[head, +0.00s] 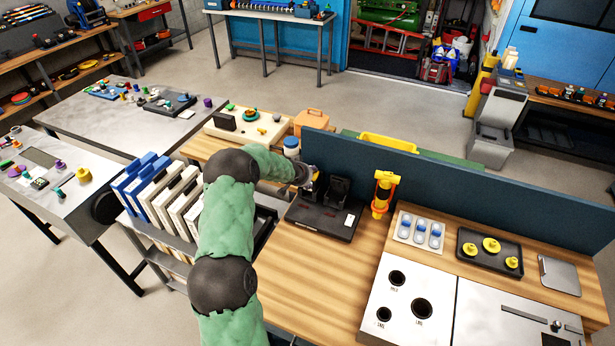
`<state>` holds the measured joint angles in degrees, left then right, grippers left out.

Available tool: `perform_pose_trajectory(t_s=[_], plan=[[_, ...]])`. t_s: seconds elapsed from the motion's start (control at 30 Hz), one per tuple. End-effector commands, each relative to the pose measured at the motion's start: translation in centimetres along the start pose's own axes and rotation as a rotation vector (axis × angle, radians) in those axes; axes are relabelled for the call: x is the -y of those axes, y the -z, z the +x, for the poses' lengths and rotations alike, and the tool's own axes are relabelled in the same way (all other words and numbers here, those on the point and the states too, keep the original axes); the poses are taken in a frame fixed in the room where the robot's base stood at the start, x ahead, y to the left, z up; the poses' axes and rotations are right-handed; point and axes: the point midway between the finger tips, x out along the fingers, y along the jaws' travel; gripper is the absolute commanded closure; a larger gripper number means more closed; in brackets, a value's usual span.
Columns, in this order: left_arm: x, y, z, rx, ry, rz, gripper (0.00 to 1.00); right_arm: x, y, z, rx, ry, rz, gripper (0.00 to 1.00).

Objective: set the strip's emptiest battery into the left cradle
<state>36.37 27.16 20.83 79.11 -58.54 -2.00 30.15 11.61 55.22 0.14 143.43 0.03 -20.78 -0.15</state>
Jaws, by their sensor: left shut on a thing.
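My left gripper (308,176) is at the left end of a low black stand (320,219) on the wooden worktop, by the blue divider panel. I cannot make out the strip or any charge marks. My right gripper is not in view.
A yellow and orange lantern-like item (382,192) stands right of the stand. Further right are a tray of blue-topped pieces (402,233), a black tray with yellow knobs (475,262) and a white panel with holes (375,304). The wood before the stand is clear.

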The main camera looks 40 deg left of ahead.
Motion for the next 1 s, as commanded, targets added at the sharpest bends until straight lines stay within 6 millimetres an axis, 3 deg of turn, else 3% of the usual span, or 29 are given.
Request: perform_pose_trajectory(t_s=[1.0], plan=[[0.0,-0.8,0.9,-0.004,0.001,0.001,0.98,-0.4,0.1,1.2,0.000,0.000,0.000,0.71]])
